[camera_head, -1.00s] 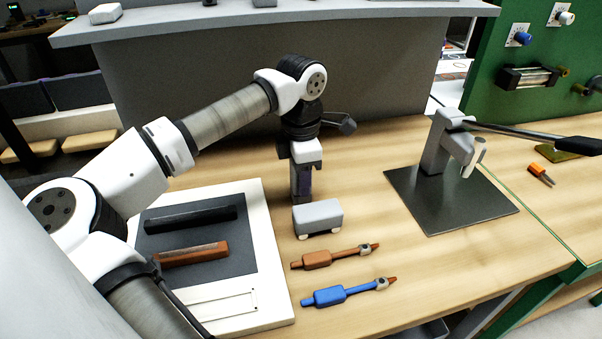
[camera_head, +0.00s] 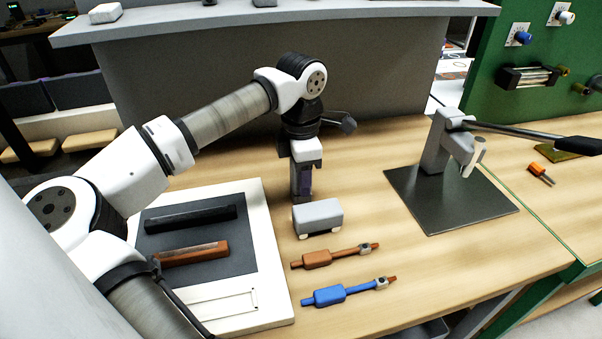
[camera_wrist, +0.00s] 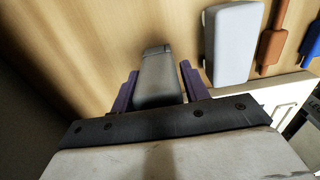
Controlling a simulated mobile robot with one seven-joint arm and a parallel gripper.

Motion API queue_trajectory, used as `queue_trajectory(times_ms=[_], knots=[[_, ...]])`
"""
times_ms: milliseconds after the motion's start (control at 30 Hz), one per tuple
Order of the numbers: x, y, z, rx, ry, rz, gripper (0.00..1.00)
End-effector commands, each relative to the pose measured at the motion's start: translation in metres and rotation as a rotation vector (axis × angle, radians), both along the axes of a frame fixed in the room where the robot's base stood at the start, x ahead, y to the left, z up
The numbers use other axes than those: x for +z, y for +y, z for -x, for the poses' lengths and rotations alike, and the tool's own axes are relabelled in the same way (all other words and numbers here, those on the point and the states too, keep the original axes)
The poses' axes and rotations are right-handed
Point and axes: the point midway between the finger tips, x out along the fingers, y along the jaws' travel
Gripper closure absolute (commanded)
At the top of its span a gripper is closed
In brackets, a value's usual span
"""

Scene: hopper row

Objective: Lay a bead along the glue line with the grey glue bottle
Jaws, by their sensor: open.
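My gripper (camera_head: 302,192) points down at the wooden bench, behind a small grey block with white feet. In the wrist view its two purple fingers (camera_wrist: 159,72) are apart. A grey, capped object (camera_wrist: 158,82), which looks like the grey glue bottle, lies between them. A gap shows at the left finger; I cannot tell whether the right one touches. In the head view the fingers and block mostly hide this object. A white board (camera_head: 264,240) at the left has thin outlined markings (camera_head: 225,305) near its front; I cannot tell if these are the glue line.
The grey block (camera_head: 317,217) stands close in front of my gripper. A brown tool (camera_head: 318,259) and a blue tool (camera_head: 330,295) lie nearer. A black bar and a reddish-brown bar (camera_head: 192,253) lie on the board. A grey stand (camera_head: 436,150) rises from a dark plate at right.

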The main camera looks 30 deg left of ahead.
Motion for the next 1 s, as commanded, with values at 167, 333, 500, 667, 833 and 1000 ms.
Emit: queue_trajectory(times_ms=[167,333,500,667,833,1000], knots=[[0.008,0.0,0.0,0.0,-0.001,-0.001,0.55],[0.015,0.0,0.0,0.0,0.0,-0.001,0.55],[0.022,0.0,0.0,0.0,0.0,-0.001,0.55],[0.024,0.0,0.0,0.0,0.0,0.0,0.55],[0.023,0.0,0.0,0.0,0.0,0.0,0.55],[0.023,0.0,0.0,0.0,0.0,0.0,0.77]])
